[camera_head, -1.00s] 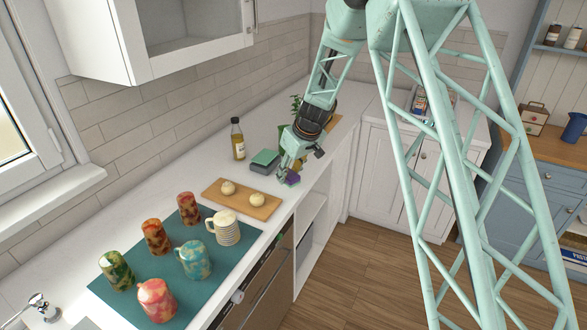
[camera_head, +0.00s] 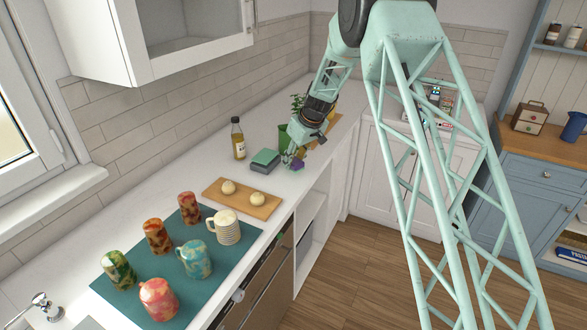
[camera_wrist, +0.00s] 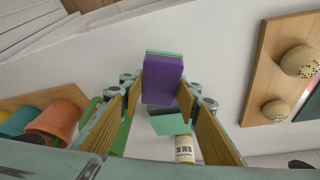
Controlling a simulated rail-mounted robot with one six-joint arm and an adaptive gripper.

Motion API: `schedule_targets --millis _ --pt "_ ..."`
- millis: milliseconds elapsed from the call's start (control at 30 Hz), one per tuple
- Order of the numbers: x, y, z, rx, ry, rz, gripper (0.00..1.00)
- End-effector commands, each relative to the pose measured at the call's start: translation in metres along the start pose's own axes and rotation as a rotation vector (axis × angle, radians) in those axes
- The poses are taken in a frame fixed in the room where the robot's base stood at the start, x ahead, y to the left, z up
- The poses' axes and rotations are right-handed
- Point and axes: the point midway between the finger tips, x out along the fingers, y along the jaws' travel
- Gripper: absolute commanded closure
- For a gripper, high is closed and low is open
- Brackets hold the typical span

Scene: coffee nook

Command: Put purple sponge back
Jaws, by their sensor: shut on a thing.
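The purple sponge (camera_head: 297,165), with a thin green layer on one edge, is at the end of my gripper (camera_head: 292,160) over the counter, near its front edge. In the wrist view, my gripper (camera_wrist: 163,100) is shut on the purple sponge (camera_wrist: 162,82), one finger on each side. The slab (camera_wrist: 170,122) shows beyond the sponge in the wrist view. Whether the sponge touches the counter cannot be told.
A bottle (camera_head: 238,139) stands behind the grey block. A wooden board (camera_head: 232,204) with two round buns is nearer, then a teal mat (camera_head: 255,233) with several mugs. A green pot (camera_head: 284,139) is beside my gripper. Bare counter lies around the block.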

Motion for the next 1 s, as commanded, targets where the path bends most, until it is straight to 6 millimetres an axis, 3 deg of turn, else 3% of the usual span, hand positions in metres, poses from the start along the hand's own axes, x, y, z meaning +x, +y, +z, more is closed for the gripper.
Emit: schedule_targets --millis 267,667,1000 --pt "0.002 0.0 0.001 0.0 0.0 0.0 0.8" --pt "0.031 0.0 0.013 0.0 0.0 0.0 0.8" --pt "0.032 0.0 0.014 -0.001 0.0 0.001 0.8"
